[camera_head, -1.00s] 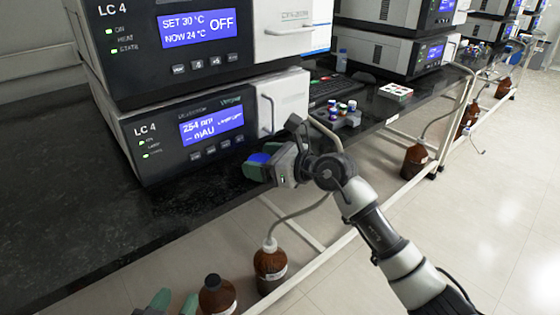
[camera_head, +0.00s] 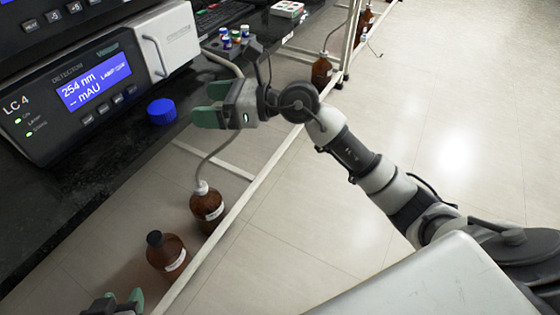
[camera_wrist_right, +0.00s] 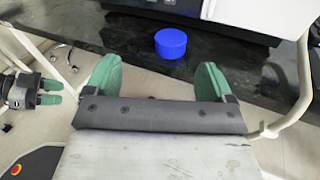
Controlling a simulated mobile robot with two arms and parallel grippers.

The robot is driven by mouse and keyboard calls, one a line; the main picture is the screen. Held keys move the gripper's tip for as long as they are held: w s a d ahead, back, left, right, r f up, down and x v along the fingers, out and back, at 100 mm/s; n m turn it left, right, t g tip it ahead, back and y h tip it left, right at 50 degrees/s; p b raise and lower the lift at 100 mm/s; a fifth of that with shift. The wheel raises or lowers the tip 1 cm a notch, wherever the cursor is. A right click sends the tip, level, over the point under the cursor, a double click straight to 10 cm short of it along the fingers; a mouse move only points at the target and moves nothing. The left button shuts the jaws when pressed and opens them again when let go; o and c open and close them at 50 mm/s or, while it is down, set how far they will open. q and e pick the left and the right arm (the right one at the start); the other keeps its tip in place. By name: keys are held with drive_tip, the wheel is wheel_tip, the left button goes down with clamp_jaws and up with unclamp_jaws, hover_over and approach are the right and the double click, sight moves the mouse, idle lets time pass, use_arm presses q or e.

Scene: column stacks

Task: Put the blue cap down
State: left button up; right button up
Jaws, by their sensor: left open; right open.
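The blue cap (camera_head: 161,111) rests on the black bench (camera_head: 120,150), close to its front edge and in front of the lower LC 4 instrument (camera_head: 90,90). My right gripper (camera_head: 208,104) is open and empty, a short way to the right of the cap and apart from it. In the right wrist view the cap (camera_wrist_right: 171,43) stands beyond the gap between the two green fingers (camera_wrist_right: 157,78). My left gripper (camera_head: 122,301) is open at the bottom left, partly cut off; it also shows in the right wrist view (camera_wrist_right: 47,92).
A brown bottle with tubing (camera_head: 206,208) and a brown bottle with a black cap (camera_head: 166,253) stand below the bench front, near a white rail (camera_head: 240,205). A dark rack with small coloured-capped vials (camera_head: 232,42) sits behind my right gripper. The floor at right is open.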

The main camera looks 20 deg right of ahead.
drive_tip(key=s+r+m+t+y, duration=0.2)
drive_tip(key=s+m+t+y, duration=0.25)
drive_tip(key=m, duration=0.35)
drive_tip(key=s+d+f+m+t+h, duration=0.2)
drive_tip(key=d+f+m+t+h, duration=0.2)
drive_tip(key=m+h, duration=0.65)
drive_tip(key=s+d+f+m+t+h, duration=0.2)
drive_tip(key=d+f+m+t+h, duration=0.3)
drive_tip(key=m, duration=1.1)
drive_tip(key=s+f+m+g+h, duration=0.1)
drive_tip(key=s+f+m+g, duration=0.9)
drive_tip(key=s+f+g, duration=0.2)
drive_tip(key=shift+s+a+f, duration=0.15)
drive_tip(key=shift+f, duration=0.6)
